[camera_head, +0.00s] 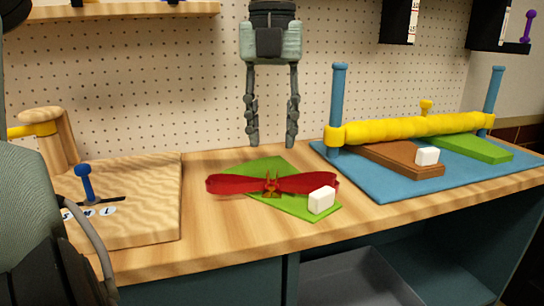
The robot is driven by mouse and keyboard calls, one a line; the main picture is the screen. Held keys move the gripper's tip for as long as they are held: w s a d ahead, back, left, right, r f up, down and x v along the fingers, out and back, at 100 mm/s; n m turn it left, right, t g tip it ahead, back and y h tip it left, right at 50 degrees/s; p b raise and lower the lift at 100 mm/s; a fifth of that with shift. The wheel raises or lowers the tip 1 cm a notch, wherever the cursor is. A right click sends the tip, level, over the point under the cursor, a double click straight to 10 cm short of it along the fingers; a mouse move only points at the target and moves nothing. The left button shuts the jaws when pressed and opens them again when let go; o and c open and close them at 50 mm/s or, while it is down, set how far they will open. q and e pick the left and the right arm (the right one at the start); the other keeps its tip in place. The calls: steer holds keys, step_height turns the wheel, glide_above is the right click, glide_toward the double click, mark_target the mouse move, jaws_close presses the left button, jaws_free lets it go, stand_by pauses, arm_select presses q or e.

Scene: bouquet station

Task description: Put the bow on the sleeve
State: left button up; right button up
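The red bow (229,184), with two wide loops and an orange-red knot, lies across a flat green piece (262,166) at the middle of the counter. This green piece, which looks like the sleeve, has a white block (321,200) at its front right end. I cannot tell whether the bow is fastened to it or only rests on it. My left gripper (271,140) hangs fingers down at top centre, above or behind the bow. Its two fingers are spread apart with nothing between them. My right gripper is not in view.
At right, a blue mat (385,188) has posts, a yellow roll (410,128), a brown piece (392,158) and another green piece (470,147). At left stands a wooden board (150,200) with a blue-knobbed lever (86,180). A pegboard rises behind.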

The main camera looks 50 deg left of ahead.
mark_target(272, 173)
arm_select(q)
step_height(272, 173, up, 5)
stand_by(0.8)
